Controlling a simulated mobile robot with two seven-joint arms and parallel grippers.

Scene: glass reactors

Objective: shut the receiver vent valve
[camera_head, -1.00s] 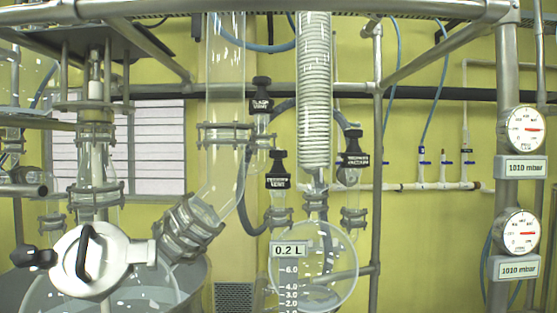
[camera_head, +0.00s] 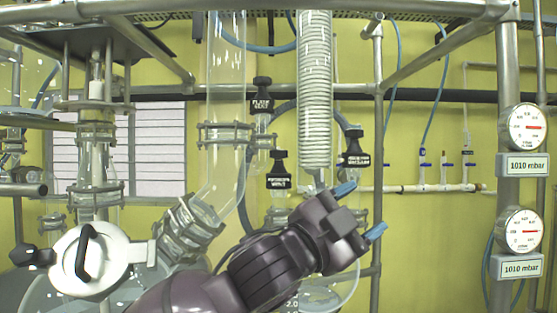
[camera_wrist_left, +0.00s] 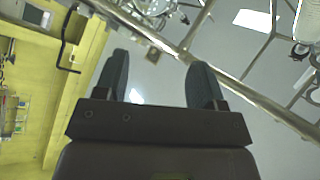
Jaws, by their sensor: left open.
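The receiver vent valve (camera_head: 279,172) has a black knob with a black label below it, above the receiver's neck in the head view. My left gripper (camera_head: 361,210) is open and empty, with blue fingertips apart, to the right of and lower than that knob. In the left wrist view its two fingers (camera_wrist_left: 161,80) are spread with nothing between them. My left wrist and gripper hide most of the round receiver flask (camera_head: 348,290) and the glass below the valve. My right gripper is in neither view.
A similar black flask vent knob (camera_head: 262,95) stands above left, and another black valve (camera_head: 355,148) stands just above my gripper. The glass coil condenser (camera_head: 315,100) hangs between them. A steel post (camera_head: 378,130) stands to the right. Two gauges (camera_head: 522,128) are farther right.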

